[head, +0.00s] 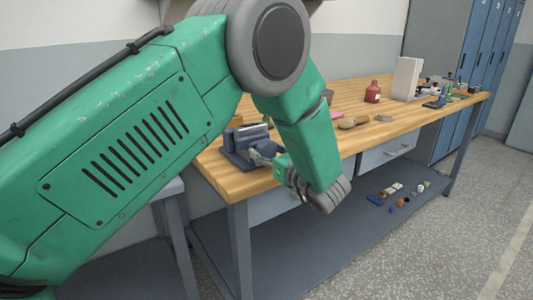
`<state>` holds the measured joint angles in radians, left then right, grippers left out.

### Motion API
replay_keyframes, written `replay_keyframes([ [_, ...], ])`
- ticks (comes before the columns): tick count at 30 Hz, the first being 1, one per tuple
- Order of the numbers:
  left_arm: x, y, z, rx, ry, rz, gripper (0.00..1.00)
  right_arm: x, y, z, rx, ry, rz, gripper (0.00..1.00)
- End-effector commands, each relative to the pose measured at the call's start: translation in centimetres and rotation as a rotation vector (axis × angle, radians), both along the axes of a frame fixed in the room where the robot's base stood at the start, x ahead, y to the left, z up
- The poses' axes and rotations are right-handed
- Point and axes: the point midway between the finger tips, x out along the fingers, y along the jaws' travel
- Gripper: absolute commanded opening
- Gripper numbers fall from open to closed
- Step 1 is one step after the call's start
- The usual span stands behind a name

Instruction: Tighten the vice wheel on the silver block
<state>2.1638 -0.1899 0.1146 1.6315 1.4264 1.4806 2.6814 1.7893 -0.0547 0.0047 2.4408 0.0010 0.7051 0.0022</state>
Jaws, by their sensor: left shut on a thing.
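A dark blue-grey vice (237,158) stands on the near left corner of the wooden workbench. A silver block (252,131) shows at the top of the vice, between its jaws as far as I can see. My left gripper (271,158) is at the right front side of the vice and is shut on its wheel. The wheel is mostly hidden by the gripper and the wrist. My right gripper is not in view.
The workbench (335,113) holds a red bottle (373,92), a pale upright block (407,78), a brown tool (352,122) and several small items at the far right. More small parts lie on the lower shelf (310,240). Blue lockers (487,55) stand behind.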

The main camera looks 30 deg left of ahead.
Motion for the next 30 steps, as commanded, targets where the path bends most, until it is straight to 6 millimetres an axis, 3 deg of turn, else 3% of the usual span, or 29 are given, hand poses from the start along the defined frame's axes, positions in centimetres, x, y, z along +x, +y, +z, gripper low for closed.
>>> replay_keyframes([
  [13, 0.15, -0.46, -0.08, 0.147, 0.361, -0.007, 0.19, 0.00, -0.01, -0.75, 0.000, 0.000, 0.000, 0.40],
  [30, 0.36, -0.72, -0.05, 0.357, 0.861, -0.012, 0.19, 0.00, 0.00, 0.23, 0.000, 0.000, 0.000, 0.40],
])
